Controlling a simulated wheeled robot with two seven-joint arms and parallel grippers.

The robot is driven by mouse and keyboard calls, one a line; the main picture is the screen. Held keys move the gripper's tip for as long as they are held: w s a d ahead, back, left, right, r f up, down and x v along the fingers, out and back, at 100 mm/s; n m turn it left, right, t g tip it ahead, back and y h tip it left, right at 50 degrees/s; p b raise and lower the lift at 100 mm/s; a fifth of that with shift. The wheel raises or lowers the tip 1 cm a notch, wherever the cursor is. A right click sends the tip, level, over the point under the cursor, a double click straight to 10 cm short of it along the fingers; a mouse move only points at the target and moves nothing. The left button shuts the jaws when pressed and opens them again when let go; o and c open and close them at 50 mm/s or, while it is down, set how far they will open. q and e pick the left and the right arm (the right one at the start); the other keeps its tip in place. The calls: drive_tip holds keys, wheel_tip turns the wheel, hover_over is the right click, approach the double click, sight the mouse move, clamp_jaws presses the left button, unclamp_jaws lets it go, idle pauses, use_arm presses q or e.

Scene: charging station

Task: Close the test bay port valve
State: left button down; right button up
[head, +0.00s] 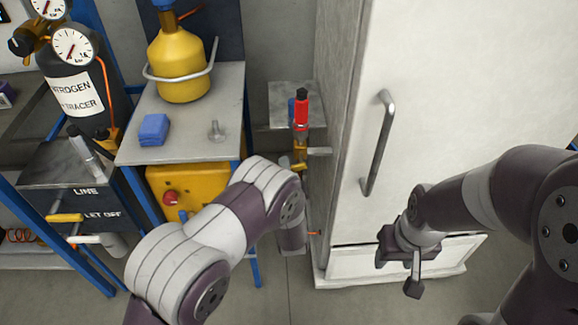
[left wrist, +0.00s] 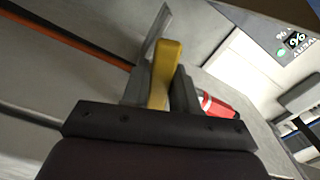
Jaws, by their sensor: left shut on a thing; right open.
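A yellow valve handle (left wrist: 165,68) stands between the two grey fingers of my left gripper (left wrist: 158,88) in the left wrist view. The gripper is shut on it. In the head view a bit of yellow (head: 300,160) shows below an upright red fitting (head: 301,112) with a black top, beside the white cabinet. My left arm hides most of what lies below it, and the left fingers are hard to make out there. My right gripper (head: 412,270) is open and empty in front of the cabinet's lower part.
The white cabinet (head: 455,90) with a metal handle (head: 378,145) fills the right. A cart (head: 200,125) on the left holds a yellow gas bottle (head: 182,65) and a blue block (head: 154,128). A black nitrogen cylinder (head: 82,95) stands far left, near another yellow lever (head: 65,218).

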use_arm(q)
drive_tip(key=shift+a+r+m+p, duration=0.1)
drive_tip(key=shift+r+m+p, duration=0.35)
drive_tip(key=shift+m, duration=0.5)
drive_tip(key=shift+r+m+p, duration=0.2)
drive_tip(key=shift+m+p, duration=0.35)
drive_tip(key=shift+m, duration=0.4)
drive_tip(key=c, duration=1)
unclamp_jaws()
drive_tip(key=shift+o, duration=0.2)
drive_tip(key=shift+s, duration=0.1)
drive_tip(key=s+d+p, duration=0.1)
drive_tip(key=s, duration=1.1)
drive_tip(key=shift+s+d, duration=0.25)
drive_tip(key=shift+s, duration=0.05)
